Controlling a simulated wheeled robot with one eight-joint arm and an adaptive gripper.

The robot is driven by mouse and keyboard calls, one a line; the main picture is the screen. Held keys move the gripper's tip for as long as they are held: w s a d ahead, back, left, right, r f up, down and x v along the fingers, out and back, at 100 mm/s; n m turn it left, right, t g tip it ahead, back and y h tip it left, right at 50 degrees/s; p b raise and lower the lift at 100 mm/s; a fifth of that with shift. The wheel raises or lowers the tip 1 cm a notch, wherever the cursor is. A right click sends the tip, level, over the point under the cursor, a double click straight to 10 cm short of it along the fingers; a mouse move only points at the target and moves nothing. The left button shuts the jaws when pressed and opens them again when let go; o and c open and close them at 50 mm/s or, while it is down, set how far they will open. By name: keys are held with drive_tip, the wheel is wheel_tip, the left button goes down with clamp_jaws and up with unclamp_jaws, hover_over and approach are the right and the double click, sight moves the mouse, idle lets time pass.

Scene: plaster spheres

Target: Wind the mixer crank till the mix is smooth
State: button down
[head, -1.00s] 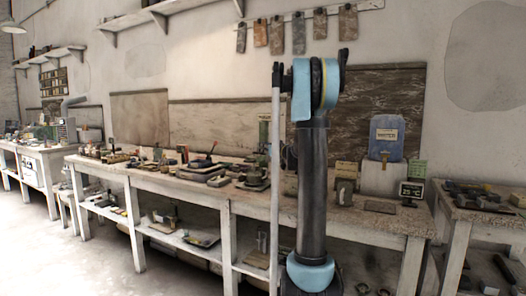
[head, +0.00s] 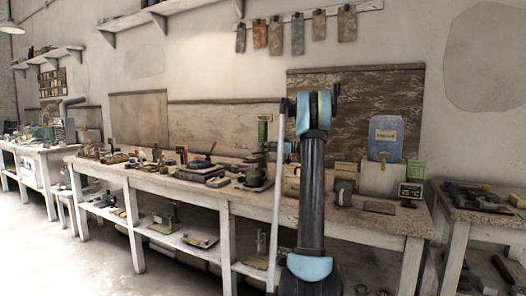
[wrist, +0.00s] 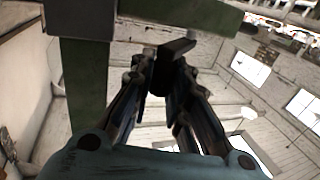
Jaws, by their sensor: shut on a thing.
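The mixer (head: 263,134) looks like a green upright stand on the long workbench, just left of my arm in the head view. In the wrist view a green post and beam (wrist: 88,95) fill the upper left, close to my fingers. My gripper (wrist: 160,72) is shut on a dark, block-like piece, which I take as the crank handle (wrist: 176,48), beside the green beam. In the head view my arm hides the gripper and the crank. The mix cannot be seen in either view.
The workbench (head: 150,182) holds several small tools and dark trays left of the mixer. A blue container (head: 386,138), a small display (head: 411,191) and a grey wheel-like item (head: 344,190) stand to the right. A second table (head: 480,205) is at far right.

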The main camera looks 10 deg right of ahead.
drive_tip(key=shift+w+a+n+g+y, duration=0.15)
drive_tip(key=shift+w+n+g, duration=0.25)
drive_tip(key=shift+n+g, duration=0.65)
drive_tip(key=shift+w+n+g+y, duration=0.25)
drive_tip(key=shift+w+n+g, duration=0.25)
drive_tip(key=shift+g, duration=0.95)
drive_tip(key=shift+s, duration=0.1)
drive_tip(key=c, duration=1.5)
unclamp_jaws()
